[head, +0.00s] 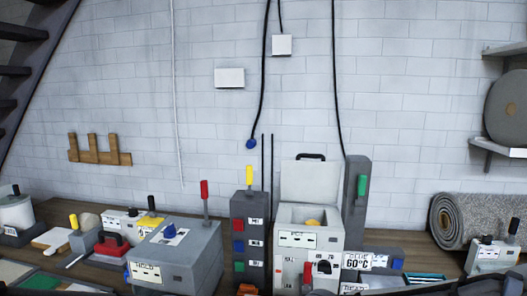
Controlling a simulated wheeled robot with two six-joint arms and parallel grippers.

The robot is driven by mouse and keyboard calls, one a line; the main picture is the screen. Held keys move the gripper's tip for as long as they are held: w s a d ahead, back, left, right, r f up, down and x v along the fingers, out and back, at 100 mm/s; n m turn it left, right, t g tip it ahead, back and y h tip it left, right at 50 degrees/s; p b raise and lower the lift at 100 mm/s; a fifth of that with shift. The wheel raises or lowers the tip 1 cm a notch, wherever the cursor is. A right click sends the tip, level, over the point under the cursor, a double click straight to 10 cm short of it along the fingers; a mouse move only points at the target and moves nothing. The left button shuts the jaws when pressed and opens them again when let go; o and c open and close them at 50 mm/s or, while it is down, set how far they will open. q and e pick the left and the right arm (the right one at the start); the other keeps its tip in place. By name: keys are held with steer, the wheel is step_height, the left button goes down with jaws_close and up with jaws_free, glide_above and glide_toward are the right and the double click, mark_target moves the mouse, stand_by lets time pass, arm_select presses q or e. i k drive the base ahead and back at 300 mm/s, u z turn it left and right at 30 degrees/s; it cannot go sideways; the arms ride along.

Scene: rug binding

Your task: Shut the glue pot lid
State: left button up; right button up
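The glue pot (311,240) is a pale grey box at the centre right of the bench in the head view. Its lid (309,182) stands open, raised upright at the back, with a black handle (310,156) on its top edge. The pot's mouth is uncovered, and something yellow (313,223) shows inside it. A small white label is on the front of the pot. Neither of my grippers can be made out in this view, and nothing is seen touching the lid.
A dark post with a green handle (362,184) stands close right of the pot. A dark column of coloured buttons (249,240) stands close left, beside a grey box with a red lever (204,190). A "60°C" display (364,261) sits lower right. A rolled rug (475,220) lies far right.

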mark_target(301, 180)
steer(key=u, duration=0.4)
steer(key=i, duration=0.65)
steer(key=z, duration=1.35)
